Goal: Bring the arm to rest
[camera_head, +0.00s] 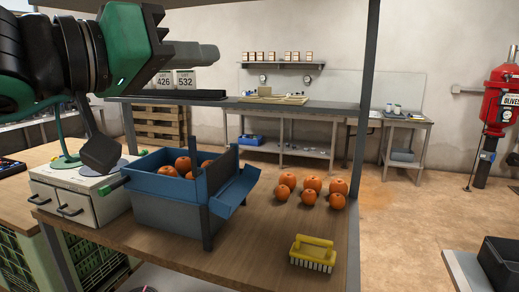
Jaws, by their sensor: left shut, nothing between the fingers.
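My left arm, green and black, comes in at the upper left. Its left gripper (205,54) is shut and empty, pointing right, in front of the back wall and well above the wooden table (262,222). It touches nothing that I can see. My right gripper does not show in the head view.
A blue bin (178,213) with several orange fruits stands on the table, left of several loose orange fruits (311,184) and a yellow brush (313,254). A dark upright post (364,110) rises at the table's right. A white drawer unit (80,200) stands left.

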